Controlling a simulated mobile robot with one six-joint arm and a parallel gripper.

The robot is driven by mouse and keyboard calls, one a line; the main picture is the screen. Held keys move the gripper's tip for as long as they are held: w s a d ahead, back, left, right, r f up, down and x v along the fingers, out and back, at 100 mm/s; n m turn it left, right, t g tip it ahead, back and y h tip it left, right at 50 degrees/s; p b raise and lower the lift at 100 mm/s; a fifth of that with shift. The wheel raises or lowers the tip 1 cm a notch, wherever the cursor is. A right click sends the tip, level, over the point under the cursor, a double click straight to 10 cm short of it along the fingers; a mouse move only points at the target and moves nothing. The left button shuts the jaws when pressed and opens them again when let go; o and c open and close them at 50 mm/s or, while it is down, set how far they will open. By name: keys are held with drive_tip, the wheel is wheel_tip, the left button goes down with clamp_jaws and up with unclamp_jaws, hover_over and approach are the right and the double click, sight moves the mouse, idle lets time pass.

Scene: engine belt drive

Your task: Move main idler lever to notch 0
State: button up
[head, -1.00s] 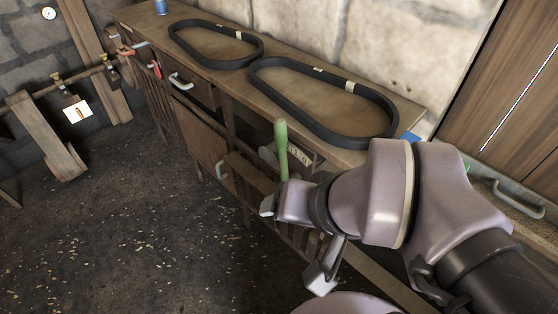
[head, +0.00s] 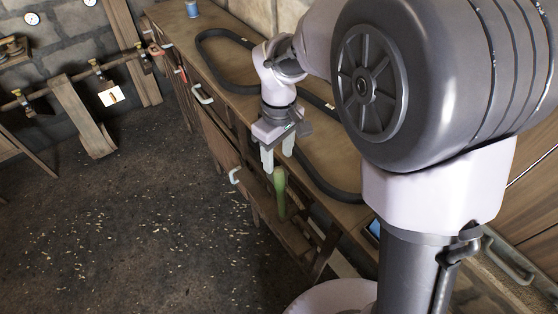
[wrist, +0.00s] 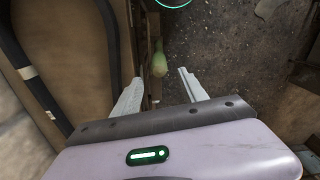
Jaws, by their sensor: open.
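The green lever handle (head: 280,192) stands upright at the front of the wooden bench in the head view. I take it to be the main idler lever. My gripper (head: 278,160) is open and empty, pointing down, just above the handle's top and slightly to its left in the picture. In the wrist view the green handle (wrist: 159,60) shows beyond and between the two pale fingers of my gripper (wrist: 160,90), apart from both. The numbered notch plate is not readable now, so I cannot tell which notch the lever is in.
Two black belts lie on the bench top (head: 330,150), one near (head: 335,192) and one far (head: 205,50). A blue can (head: 192,9) stands at the back. Drawer handles (head: 202,93) stick out from the bench front. The floor (head: 130,210) to the left is open.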

sight(278, 179)
wheel_tip(278, 179, down, 10)
drive_tip(key=shift+f+b, duration=0.2)
drive_tip(key=shift+b, duration=0.85)
drive_tip(key=shift+c, duration=0.2)
clamp_jaws()
idle(0.4)
